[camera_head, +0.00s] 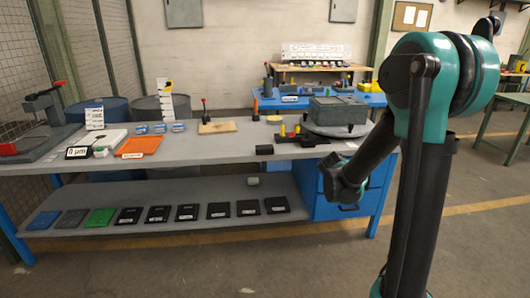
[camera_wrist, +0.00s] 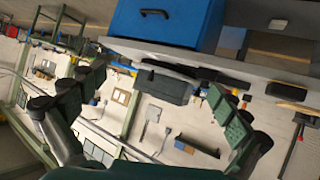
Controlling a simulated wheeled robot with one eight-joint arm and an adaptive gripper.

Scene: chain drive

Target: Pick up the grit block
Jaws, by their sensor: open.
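I cannot tell for sure which thing is the grit block. Candidates are a small pale grey-green block (camera_head: 253,181) at the back of the lower shelf, a small tan block (camera_head: 274,118) on the bench top, and a dark cylinder-like piece (camera_head: 264,149) near the bench's front edge. My gripper (camera_head: 335,178) is in front of the blue drawer unit, right of these things and apart from them. In the wrist view, my gripper (camera_wrist: 155,85) has its two fingers wide apart, with nothing held between them.
The grey bench (camera_head: 200,151) carries an orange sheet (camera_head: 140,147), a wooden board (camera_head: 217,127) and a grey block on a turntable (camera_head: 338,110). Several dark plates lie along the lower shelf (camera_head: 180,190). The blue drawer unit (camera_head: 340,201) stands under the right end. The floor in front is clear.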

